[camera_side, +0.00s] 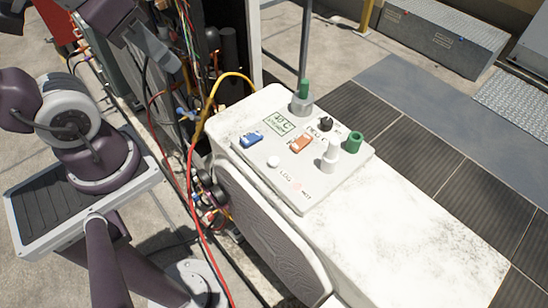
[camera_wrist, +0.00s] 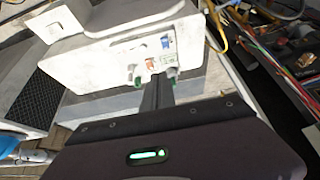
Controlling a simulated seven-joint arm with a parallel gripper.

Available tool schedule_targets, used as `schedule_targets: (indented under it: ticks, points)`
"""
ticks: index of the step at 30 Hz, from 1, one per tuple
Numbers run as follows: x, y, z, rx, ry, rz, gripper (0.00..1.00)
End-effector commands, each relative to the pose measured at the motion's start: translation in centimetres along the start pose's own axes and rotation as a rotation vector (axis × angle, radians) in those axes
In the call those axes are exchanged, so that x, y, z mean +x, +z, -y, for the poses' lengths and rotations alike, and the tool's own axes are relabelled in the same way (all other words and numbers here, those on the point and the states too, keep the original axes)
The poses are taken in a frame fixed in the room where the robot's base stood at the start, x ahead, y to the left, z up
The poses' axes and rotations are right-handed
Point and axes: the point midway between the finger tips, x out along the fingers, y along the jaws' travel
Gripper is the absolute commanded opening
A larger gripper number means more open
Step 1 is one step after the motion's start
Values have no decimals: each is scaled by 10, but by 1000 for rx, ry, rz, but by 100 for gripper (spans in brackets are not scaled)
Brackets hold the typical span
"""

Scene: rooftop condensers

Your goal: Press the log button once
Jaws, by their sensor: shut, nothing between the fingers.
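The control panel (camera_side: 330,175) is a pale plate on top of a white, worn box. A small round white button (camera_side: 272,162) sits near its front left, close to the printed word LOG. The white button is too small to make out surely in the wrist view.
The panel also bears a blue switch (camera_side: 251,139), an orange switch (camera_side: 300,144), a black knob (camera_side: 325,124), a green knob (camera_side: 354,142), a white upright post (camera_side: 330,157) and a green-topped post (camera_side: 303,91). Red and yellow hoses (camera_side: 206,110) run along the box's left side.

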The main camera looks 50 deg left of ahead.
Motion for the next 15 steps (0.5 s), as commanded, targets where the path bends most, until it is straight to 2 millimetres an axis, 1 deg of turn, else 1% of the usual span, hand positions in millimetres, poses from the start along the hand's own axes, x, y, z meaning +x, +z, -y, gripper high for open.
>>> schedule_targets:
  ticks: [2, 4, 8, 11, 12, 14, 15]
  points:
    - [4, -10, -2, 34, 4, 70, 0]
    - [13, -23, -4, 83, -1, 161, 0]
    - [41, -47, -12, 192, -46, 346, 0]
    - [72, -62, -22, 284, -110, 476, 0]
    - [85, -66, -28, 324, -142, 523, 0]
    - [107, -70, -36, 383, -197, 592, 0]
    - [123, -71, -42, 426, -238, 634, 0]
